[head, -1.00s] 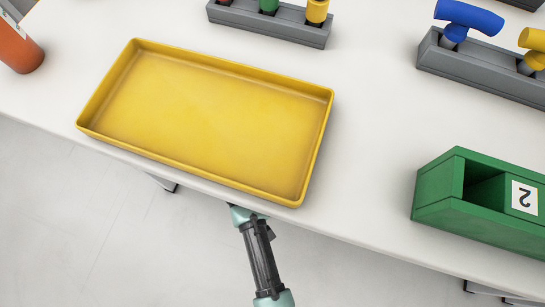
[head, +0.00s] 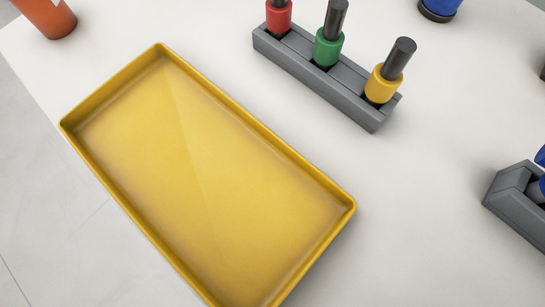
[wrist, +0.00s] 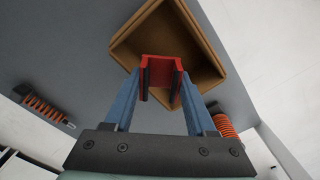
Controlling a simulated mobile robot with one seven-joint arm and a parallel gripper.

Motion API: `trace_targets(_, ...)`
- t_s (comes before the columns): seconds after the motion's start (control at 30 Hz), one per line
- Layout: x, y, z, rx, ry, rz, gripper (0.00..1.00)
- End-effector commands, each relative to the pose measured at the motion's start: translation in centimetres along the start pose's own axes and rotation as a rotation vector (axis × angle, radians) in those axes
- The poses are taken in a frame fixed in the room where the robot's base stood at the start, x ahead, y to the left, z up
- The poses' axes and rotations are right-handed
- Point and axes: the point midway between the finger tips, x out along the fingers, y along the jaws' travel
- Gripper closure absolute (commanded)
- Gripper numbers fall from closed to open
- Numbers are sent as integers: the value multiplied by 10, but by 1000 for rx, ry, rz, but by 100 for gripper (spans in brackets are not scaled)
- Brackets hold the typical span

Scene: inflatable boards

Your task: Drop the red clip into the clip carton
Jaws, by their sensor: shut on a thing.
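The red clip (wrist: 161,66) is held between the blue fingers of my gripper (wrist: 160,82) in the wrist view. My gripper is shut on it. A brown open carton (wrist: 198,44), which looks like the clip carton, shows just beyond the clip, with its opening towards the camera. The clip overlaps the carton's opening in the picture. I cannot tell how far apart they are, or whether the clip is inside the rim. Part of the carton is hidden behind the clip and fingers. Neither clip, carton nor gripper shows in the head view.
In the wrist view, orange coils flank my gripper at left (wrist: 45,110) and right (wrist: 226,126), by a grey surface. The head view shows a yellow tray (head: 200,180), a grey rack (head: 320,75) with red, green and yellow pieces, and an orange cup (head: 46,16) on a white table.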

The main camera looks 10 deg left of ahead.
Motion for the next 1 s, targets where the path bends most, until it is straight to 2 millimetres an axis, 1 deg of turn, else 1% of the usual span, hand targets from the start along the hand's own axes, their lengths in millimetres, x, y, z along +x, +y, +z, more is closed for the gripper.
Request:
trace_targets(0.03,13,0,0,0,0,0,96)
trace_targets(0.2,29,0,0,0,0,0,96)
trace_targets(0.33,32,0,0,0,-1,0,96)
trace_targets(0.6,31,0,1,0,-1,0,96)
trace_targets(0.63,31,0,1,0,-1,0,39)
trace_targets(0.8,31,0,0,0,-1,0,9)
trace_targets(1.0,31,0,0,0,-1,0,9)
